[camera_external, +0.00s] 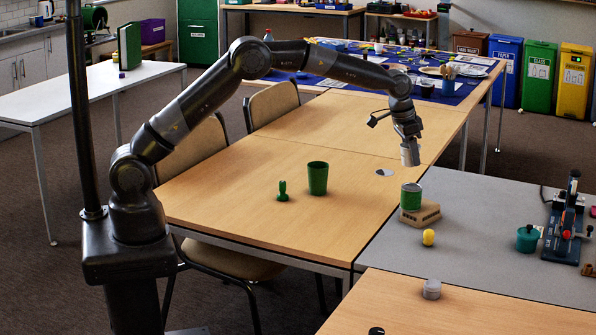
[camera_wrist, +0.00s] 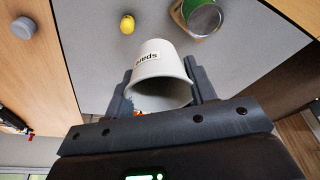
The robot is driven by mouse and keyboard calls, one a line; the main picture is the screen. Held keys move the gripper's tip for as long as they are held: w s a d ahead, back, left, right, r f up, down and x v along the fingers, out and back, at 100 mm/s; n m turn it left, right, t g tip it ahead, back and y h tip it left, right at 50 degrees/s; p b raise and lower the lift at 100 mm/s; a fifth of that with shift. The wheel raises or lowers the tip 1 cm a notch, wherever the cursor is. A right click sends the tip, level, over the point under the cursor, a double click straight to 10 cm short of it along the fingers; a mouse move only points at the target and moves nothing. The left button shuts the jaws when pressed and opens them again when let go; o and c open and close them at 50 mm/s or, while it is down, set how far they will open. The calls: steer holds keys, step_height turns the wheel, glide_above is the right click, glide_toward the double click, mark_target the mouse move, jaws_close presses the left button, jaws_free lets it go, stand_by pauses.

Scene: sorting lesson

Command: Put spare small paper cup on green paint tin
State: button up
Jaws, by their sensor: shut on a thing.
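My gripper (camera_external: 408,142) is shut on a small white paper cup (camera_external: 410,155), which it holds above the tables. In the wrist view the cup (camera_wrist: 158,72) sits between the two fingers (camera_wrist: 160,88) and bears a label reading "spare". The green paint tin (camera_external: 411,196) stands upright on a small wooden block (camera_external: 420,214) on the grey table, below the cup and apart from it.
A green cup (camera_external: 317,178) and a green stamp-like object (camera_external: 283,191) stand on the wooden table (camera_external: 240,190). A yellow object (camera_external: 428,237) lies in front of the block. A grey lidded pot (camera_external: 432,289) stands nearer. A press-like tool (camera_external: 567,225) stands at the right.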

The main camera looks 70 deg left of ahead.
steer(key=shift+d+r, duration=0.2)
steer(key=shift+d, duration=0.65)
glide_above(417, 186)
steer(key=s, duration=0.1)
step_height(417, 186, down, 7)
steer(key=shift+s+r, duration=0.1)
steer(key=shift+f, duration=2.05)
steer(key=o, duration=0.9)
steer(key=shift+f, duration=0.1)
steer(key=shift+o, duration=0.2)
